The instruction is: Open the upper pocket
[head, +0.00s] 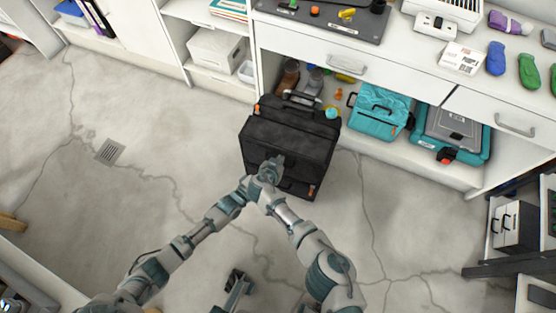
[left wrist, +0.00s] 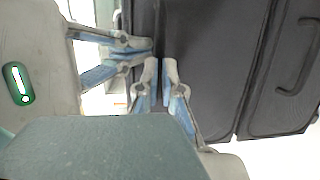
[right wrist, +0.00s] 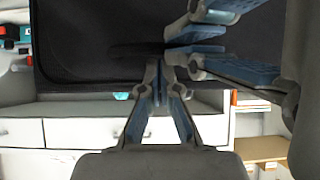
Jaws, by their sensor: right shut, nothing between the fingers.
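The black soft case (head: 288,140) stands on the floor in front of the shelving, its large front panel facing up toward me. A dark fabric face with a seam fills the upper right wrist view (right wrist: 100,50). Both grippers meet at the case's near part. My right gripper (head: 272,165) is shut and empty against or just over the fabric; it also shows in the right wrist view (right wrist: 158,70). My left gripper (left wrist: 160,72) is beside it, fingertips close together at the dark panel. Whether a thin pull is between them is hidden. The upper pocket's opening does not show clearly.
A teal tool bag (head: 378,110) and a grey-teal toolbox (head: 450,133) stand on the low shelf right of the case. The white counter (head: 400,50) overhangs. The floor (head: 150,190) to the left is clear.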

